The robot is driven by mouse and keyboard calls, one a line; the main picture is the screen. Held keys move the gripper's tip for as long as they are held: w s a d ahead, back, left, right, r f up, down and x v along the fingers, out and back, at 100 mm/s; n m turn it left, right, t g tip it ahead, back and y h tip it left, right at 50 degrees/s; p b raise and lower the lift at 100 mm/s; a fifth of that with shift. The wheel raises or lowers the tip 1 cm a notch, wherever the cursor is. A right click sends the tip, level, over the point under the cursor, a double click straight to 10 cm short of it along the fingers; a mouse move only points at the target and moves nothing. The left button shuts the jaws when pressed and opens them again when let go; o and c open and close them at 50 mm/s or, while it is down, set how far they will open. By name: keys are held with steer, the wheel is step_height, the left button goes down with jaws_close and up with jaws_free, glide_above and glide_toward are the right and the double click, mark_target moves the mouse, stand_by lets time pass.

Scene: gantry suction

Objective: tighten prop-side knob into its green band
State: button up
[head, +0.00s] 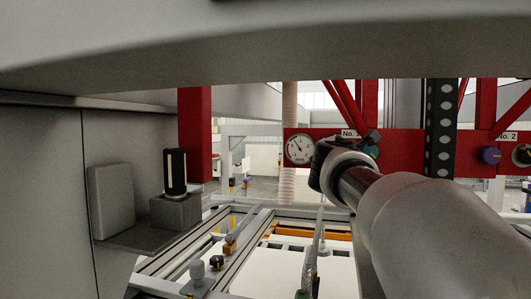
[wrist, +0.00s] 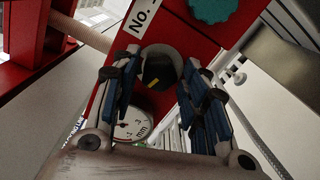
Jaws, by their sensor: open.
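In the wrist view a round grey knob-like part with a dark face and a small yellow mark (wrist: 158,70) shows between my fingertips on the red beam. I cannot tell whether it is the prop-side knob. My gripper (wrist: 162,80) is open, its two blue-padded fingers on either side of it; contact is not clear. In the head view my gripper (head: 328,165) is at the red beam and hides this part. A white dial gauge (head: 299,148) is left of it; it also shows in the wrist view (wrist: 133,124). A green band cannot be made out.
A teal knob (head: 371,153) is just right of my gripper, partly covered; it shows at the top in the wrist view (wrist: 209,8). A purple knob (head: 490,155) is farther right on the red beam. A black upright device (head: 175,171) stands on a grey block at left.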

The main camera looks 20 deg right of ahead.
steer(key=v, duration=1.2)
